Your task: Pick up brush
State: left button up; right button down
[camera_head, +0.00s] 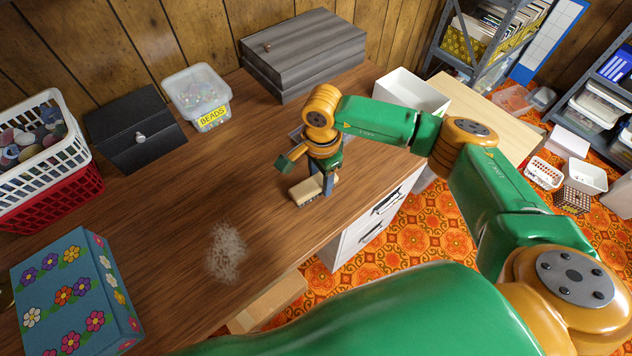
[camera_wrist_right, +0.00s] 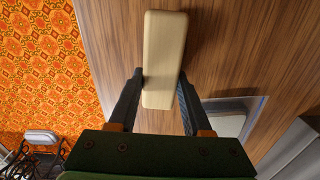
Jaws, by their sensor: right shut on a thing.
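The brush (camera_head: 306,192) is a pale beige block near the front edge of the wooden counter. It also shows in the right wrist view (camera_wrist_right: 163,45), pointing up and away between my fingers. My right gripper (camera_head: 323,185) points down and is shut on the brush, with one finger on each long side, as its fingers (camera_wrist_right: 161,80) show in the wrist view. I cannot tell whether the brush touches the counter or is just above it; any bristles are hidden underneath. My left gripper is not in view.
A pale dusty patch (camera_head: 226,252) lies on the counter (camera_head: 185,215). A flowered box (camera_head: 75,295), a basket (camera_head: 40,150), a black box (camera_head: 135,128), a bead tub (camera_head: 197,97) and a grey wooden case (camera_head: 305,55) line the counter. A flat grey object (camera_wrist_right: 232,116) lies beside the gripper.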

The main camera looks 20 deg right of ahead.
notch_tip(320, 180, up, 3)
jog(key=shift+w+f, duration=0.1)
jog(key=s+a+r, duration=0.1)
jog(key=r, duration=0.1)
jog(key=s+a+r+b, duration=0.1)
jog(key=a+r, duration=0.1)
jog(key=s+a+r, duration=0.1)
jog(key=r, duration=0.1)
jog(key=shift+s+a+r+b, duration=0.15)
jog(key=shift+a+r+b, duration=0.05)
jog(key=shift+a+b, duration=0.2)
jog(key=s+a+r+b, duration=0.1)
jog(key=s+a+r, duration=0.2)
jog(key=s+a, duration=0.2)
jog(key=shift+a+r+b, duration=0.3)
jog(key=shift+a+r, duration=0.1)
jog(key=shift+a, duration=0.5)
jog(key=shift+w, duration=0.1)
